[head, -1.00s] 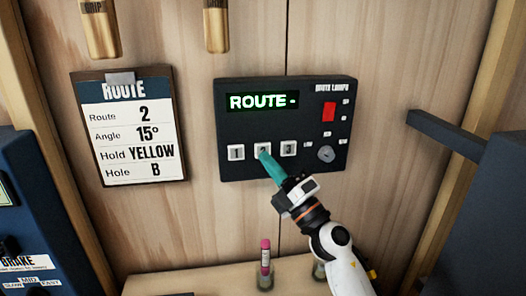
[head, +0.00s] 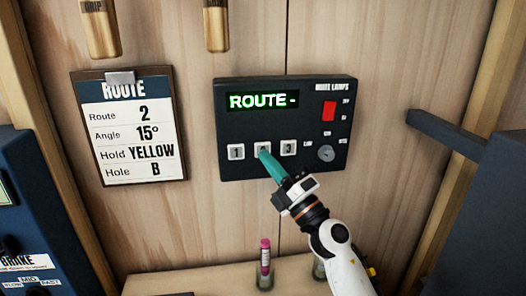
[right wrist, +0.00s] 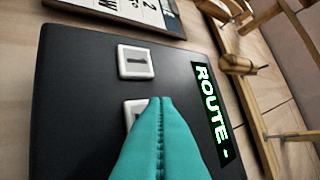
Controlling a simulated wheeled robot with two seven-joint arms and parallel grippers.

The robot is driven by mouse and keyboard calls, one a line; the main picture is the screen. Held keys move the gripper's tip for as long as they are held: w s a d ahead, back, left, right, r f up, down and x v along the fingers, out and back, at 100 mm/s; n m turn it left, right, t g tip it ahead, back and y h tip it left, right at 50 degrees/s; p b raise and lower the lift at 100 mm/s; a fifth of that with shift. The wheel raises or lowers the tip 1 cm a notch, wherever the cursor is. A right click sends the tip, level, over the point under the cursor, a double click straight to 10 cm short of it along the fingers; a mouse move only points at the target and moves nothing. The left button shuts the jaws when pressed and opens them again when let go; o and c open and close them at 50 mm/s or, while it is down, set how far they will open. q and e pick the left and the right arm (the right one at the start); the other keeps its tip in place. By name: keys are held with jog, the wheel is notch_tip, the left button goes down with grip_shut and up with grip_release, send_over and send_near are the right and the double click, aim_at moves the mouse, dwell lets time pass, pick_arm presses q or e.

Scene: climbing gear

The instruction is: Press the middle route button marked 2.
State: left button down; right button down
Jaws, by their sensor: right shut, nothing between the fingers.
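The dark route panel (head: 230,165) is mounted on the wooden wall. Its display (head: 262,101) reads "ROUTE -". Three white buttons sit in a row: button 1 (head: 236,151), the middle button (head: 260,146) and button 3 (head: 288,147). My right gripper (head: 266,157) is shut and empty, its teal fingertips at the middle button and covering much of its face. In the right wrist view the teal fingers (right wrist: 160,104) overlap the middle button (right wrist: 131,108), beside button 1 (right wrist: 136,62). I cannot tell whether the tips touch it. My left gripper is not in view.
A route card (head: 130,130) on the wall reads Route 2, Angle 15°, Hold YELLOW, Hole B. The panel also carries a red switch (head: 329,111) and a round knob (head: 326,153). A dark bar (head: 445,133) juts out at right. A pink-topped item (head: 265,257) stands on the ledge below.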

jog(key=shift+w+a, duration=0.1)
jog(key=shift+w, duration=0.15)
jog(key=shift+w, duration=0.35)
dwell(0.6)
jog(key=shift+s, duration=0.8)
jog(key=shift+p, duration=0.35)
jog(key=s+p, duration=0.1)
jog(key=s, duration=0.1)
jog(key=s+d+p, duration=0.1)
jog(key=s, duration=0.2)
jog(key=shift+d, duration=0.1)
dwell(0.5)
